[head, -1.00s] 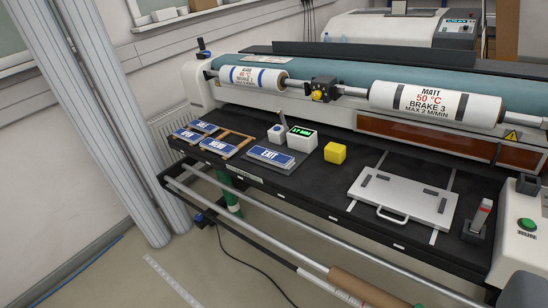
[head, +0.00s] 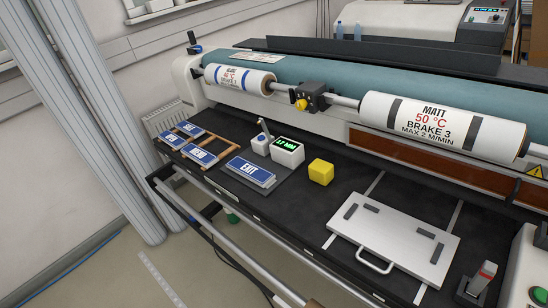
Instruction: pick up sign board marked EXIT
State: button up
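The sign board marked EXIT (head: 250,172) is blue with a pale border and white lettering. It lies flat on a grey plate or stack (head: 262,186) on the black table of the laminating machine, left of the middle in the head view. A wooden rack (head: 186,157) with several similar blue signs is to its left. My gripper is not in view.
A white box with a green display (head: 288,152) and a small white device (head: 261,145) stand behind the sign. A yellow cube (head: 321,172) is to its right. A white board with a handle (head: 395,238) lies further right. Printed rolls (head: 436,122) hang above the table.

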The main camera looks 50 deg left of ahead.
aim_at(260, 176)
jog(key=i, duration=1.3)
jog(key=u, duration=1.55)
